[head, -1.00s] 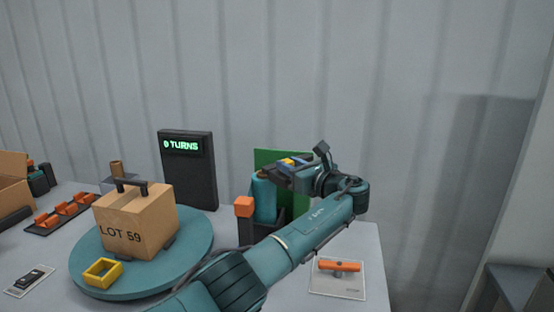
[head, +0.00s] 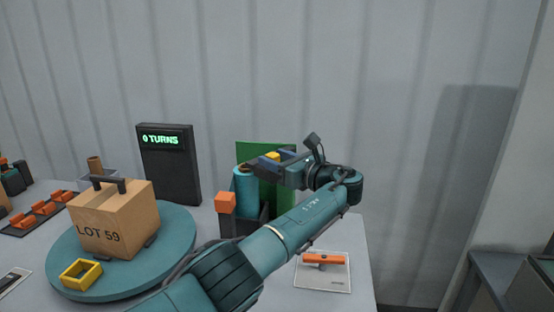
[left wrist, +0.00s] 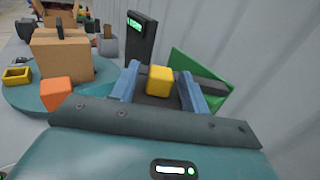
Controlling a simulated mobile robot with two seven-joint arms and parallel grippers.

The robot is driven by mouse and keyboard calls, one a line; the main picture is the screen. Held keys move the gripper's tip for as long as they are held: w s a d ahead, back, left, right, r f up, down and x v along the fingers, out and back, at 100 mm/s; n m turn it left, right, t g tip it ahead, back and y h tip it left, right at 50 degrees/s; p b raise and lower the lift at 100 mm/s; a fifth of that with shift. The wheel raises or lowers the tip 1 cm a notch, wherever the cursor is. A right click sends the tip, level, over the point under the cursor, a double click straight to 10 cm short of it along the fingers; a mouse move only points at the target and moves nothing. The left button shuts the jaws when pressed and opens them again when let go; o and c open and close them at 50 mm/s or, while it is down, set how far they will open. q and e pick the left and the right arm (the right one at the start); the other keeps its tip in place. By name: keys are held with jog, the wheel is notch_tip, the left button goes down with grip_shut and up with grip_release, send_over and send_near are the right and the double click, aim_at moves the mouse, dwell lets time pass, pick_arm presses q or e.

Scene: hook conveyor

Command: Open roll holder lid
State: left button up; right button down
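The roll holder (head: 228,226) is a dark stand at the right back of the table, holding an upright teal roll (head: 246,186). An orange block (head: 225,203) sits at its left front. A green panel (head: 251,154) stands behind it, and also shows in the left wrist view (left wrist: 203,75). My left gripper (head: 274,165) is above and to the right of the roll. In the left wrist view a small yellow block (left wrist: 159,80) lies between its blue fingers, with gaps beside it. Which part is the lid is unclear. My right gripper is out of view.
A teal turntable (head: 180,235) carries a cardboard box (head: 115,222) and a yellow square ring (head: 81,272). A dark display (head: 168,165) reads "0 TURNS". An orange piece lies on a card (head: 322,278) at the right. A wall closes the back.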

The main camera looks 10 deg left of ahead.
pick_arm(q)
jog(key=b+v, duration=0.2)
jog(key=v, duration=1.1)
jog(key=shift+d, duration=0.1)
jog(key=shift+s+f, duration=0.1)
